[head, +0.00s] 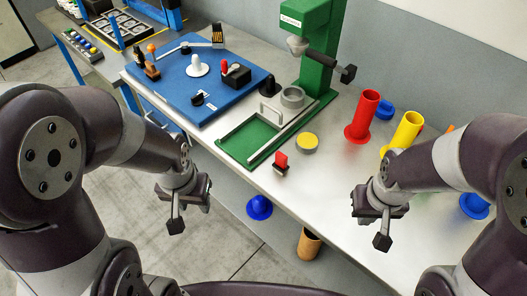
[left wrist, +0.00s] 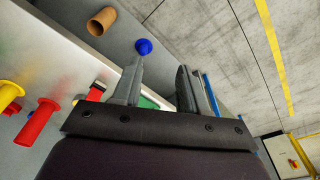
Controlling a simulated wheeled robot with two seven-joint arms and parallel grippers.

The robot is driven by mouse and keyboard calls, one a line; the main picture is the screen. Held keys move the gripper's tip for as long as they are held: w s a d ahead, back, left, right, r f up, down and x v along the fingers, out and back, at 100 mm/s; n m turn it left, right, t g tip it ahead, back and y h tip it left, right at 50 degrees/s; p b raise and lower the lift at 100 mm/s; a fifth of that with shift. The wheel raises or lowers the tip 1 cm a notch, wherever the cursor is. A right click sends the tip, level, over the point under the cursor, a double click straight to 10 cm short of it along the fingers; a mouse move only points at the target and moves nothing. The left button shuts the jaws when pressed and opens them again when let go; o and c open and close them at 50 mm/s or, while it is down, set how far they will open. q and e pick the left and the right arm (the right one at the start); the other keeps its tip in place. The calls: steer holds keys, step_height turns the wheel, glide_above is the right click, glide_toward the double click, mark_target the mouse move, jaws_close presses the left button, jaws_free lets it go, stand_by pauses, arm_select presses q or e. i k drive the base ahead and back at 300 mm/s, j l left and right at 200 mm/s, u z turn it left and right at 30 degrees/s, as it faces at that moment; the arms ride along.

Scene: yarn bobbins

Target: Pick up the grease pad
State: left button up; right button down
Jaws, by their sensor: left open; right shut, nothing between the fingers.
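A low round grey tin with a yellow top (head: 307,142), which looks like the grease pad, sits on the steel table right of the green-floored tray. A small block with a red upright handle (head: 281,163) stands just in front of it, near the table edge. My left gripper (head: 176,212) hangs left of and in front of the table edge, well apart from both; its two spread fingers show empty in the left wrist view (left wrist: 158,88). My right gripper (head: 380,226) is shut and empty over the table's right front, well right of the tin.
A green press (head: 318,50) and its tray (head: 240,152) stand behind and left of the tin. A blue board (head: 180,95) with tools lies further left. Red (head: 363,117) and yellow (head: 404,132) cones stand right. A blue cone (head: 259,207) and brown tube (head: 309,242) are on the floor.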

mark_target(280, 166)
steer(key=i+j+z, duration=0.2)
steer(key=z, duration=0.2)
steer(key=i+j+z, duration=0.15)
steer(key=j+z, duration=0.25)
steer(key=i+j+z, duration=0.1)
steer(key=j+z, duration=0.15)
steer(key=z, duration=0.15)
